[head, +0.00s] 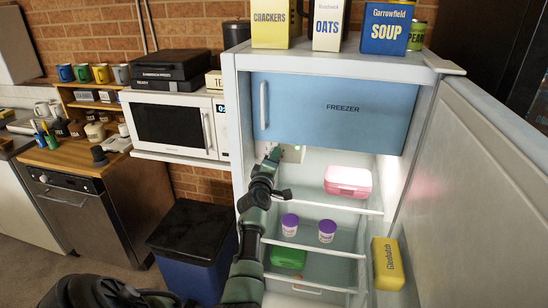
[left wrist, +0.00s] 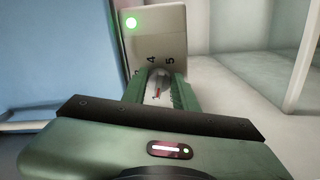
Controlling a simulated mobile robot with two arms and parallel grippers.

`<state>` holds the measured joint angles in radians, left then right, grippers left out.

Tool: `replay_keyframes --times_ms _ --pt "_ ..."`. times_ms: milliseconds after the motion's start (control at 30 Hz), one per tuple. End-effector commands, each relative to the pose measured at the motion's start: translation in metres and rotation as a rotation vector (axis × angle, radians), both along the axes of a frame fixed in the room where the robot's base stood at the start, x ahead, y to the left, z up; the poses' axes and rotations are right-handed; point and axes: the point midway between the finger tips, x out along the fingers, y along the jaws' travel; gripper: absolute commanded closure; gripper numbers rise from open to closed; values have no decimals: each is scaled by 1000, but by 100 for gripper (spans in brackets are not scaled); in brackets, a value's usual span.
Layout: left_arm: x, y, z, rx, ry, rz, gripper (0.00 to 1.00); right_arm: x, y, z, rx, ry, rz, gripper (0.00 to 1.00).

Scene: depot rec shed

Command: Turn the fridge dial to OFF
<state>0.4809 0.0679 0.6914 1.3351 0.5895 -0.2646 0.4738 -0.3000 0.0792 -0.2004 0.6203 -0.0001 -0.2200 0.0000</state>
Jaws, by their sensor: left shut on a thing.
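The open fridge (head: 242,110) stands in the middle of the head view. My left gripper (head: 275,152) reaches into the fridge at the box. In the wrist view its green fingers are shut on the dial (left wrist: 158,88), which shows a red mark. The numbers 4 and 5 show above the dial; the other markings, including OFF, are hidden or not readable. My right gripper is not in view.
A pink box (head: 348,181) stands on the shelf right of my arm. Two purple-lidded tubs (head: 327,231) and a green box (head: 288,257) sit lower. The open fridge door (head: 478,190) bounds the right side, with a yellow carton (head: 387,264) on it.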

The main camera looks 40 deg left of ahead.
Motion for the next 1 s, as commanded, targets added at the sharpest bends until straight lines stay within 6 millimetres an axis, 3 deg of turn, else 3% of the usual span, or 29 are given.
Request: replay_keyframes --times_ms 600,1000 --pt "0 0 5 -506 -278 0 100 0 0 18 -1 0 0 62" --pt "-1 1 5 -724 -398 1 100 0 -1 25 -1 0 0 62"
